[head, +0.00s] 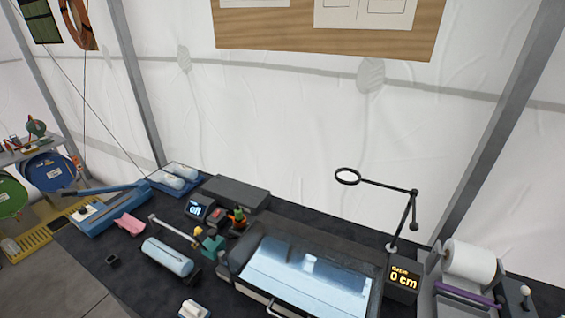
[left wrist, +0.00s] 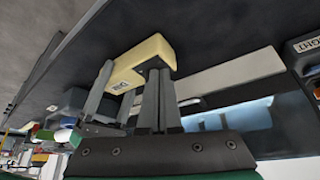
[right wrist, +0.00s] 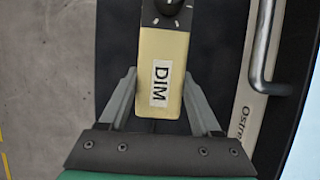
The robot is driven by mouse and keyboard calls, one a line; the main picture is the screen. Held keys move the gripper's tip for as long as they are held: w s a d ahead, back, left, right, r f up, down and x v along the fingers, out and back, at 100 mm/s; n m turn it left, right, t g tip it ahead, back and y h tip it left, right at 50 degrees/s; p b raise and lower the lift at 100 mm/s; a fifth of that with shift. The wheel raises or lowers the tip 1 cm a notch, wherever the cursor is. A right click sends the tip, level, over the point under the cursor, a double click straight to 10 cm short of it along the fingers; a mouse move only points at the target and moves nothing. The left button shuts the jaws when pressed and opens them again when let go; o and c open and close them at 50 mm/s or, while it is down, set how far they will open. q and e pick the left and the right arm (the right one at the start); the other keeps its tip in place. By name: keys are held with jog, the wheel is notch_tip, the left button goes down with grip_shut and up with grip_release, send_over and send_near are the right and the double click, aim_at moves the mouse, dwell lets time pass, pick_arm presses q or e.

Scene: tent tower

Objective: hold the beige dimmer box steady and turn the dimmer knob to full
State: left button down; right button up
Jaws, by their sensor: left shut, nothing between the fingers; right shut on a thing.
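The beige dimmer box (right wrist: 160,75) carries a DIM label and a dark knob (right wrist: 170,4), cut off at the top edge of the right wrist view. My right gripper (right wrist: 160,95) has one finger along each side of the box and is shut on it. In the left wrist view the box (left wrist: 145,60) shows again, with grey fingers, seemingly my right gripper's, beside it. My left gripper (left wrist: 158,75) is shut and empty, its fingertips close to the box's end; whether they touch it, I cannot tell. The knob is not visible there. Neither gripper shows in the head view.
A pale machine (right wrist: 255,60) with a metal handle (right wrist: 264,50) stands right of the box. Bare floor (right wrist: 50,70) lies beyond the dark table's edge on the left. The head view shows a crowded bench with a blue cylinder (head: 167,256) and a 0 cm display (head: 404,281).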

pick_arm(q)
notch_tip(320, 180, up, 5)
jog(key=shift+r, duration=0.2)
dwell(0.3)
pick_arm(e)
jog(key=shift+d, duration=0.1)
jog(key=shift+w, duration=0.1)
pick_arm(q)
jog(key=shift+w+a+f+m+g+h, duration=0.15)
jog(key=shift+f+m+g, duration=0.3)
jog(key=shift+f+m, duration=0.55)
jog(key=shift+w+d+f+m+g+h, duration=0.15)
jog(key=shift+f+m+g, duration=0.35)
jog(key=shift+f+m, duration=0.55)
jog(key=shift+w+a+f+m+g+h, duration=0.15)
jog(key=shift+f+m+g, duration=0.3)
jog(key=shift+f+m, duration=0.55)
